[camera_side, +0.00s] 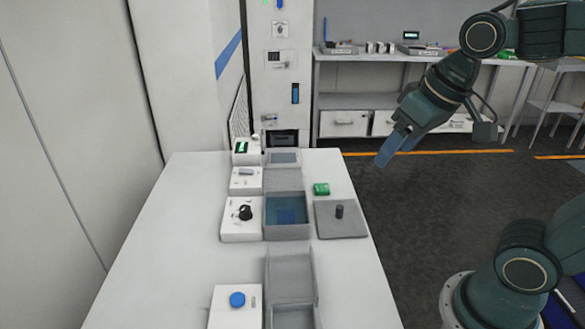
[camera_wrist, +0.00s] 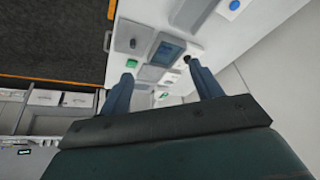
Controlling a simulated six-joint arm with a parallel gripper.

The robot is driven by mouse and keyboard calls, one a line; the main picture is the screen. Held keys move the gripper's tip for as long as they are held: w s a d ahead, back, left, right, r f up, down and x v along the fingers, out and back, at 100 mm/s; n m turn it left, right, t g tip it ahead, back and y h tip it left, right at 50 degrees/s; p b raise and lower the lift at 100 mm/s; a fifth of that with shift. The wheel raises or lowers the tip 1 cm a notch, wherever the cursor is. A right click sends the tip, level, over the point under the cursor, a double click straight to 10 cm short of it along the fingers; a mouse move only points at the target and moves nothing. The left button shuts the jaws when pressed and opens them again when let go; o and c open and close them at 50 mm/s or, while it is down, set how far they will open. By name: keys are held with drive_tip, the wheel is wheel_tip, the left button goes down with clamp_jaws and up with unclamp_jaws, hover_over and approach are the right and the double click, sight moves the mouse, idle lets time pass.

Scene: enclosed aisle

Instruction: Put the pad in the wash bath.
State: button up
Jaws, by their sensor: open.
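A small green block (camera_side: 321,189), which looks like the pad, lies on the white bench behind the grey lid. The bath also shows in the wrist view (camera_wrist: 167,53). My gripper (camera_side: 390,150) is open and empty, high to the right of the bench, apart from the pad. Both fingers also show in the wrist view (camera_wrist: 160,70).
A flat grey lid with a knob (camera_side: 341,222) lies right of the bath. White control boxes (camera_side: 236,232) line its left side. A grey container with a raised flap (camera_side: 290,275) stands in front. The bench's right front is clear. A shelf table (camera_side: 400,58) stands behind.

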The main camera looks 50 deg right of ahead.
drive_tip(key=shift+n+t, duration=0.4)
drive_tip(key=shift+n, duration=0.3)
drive_tip(key=s, duration=0.2)
drive_tip(key=s+f, duration=0.1)
drive_tip(key=s, duration=0.2)
drive_tip(key=shift+s+a+f, duration=0.1)
drive_tip(key=shift+s+f, duration=0.1)
drive_tip(key=shift+s, duration=0.05)
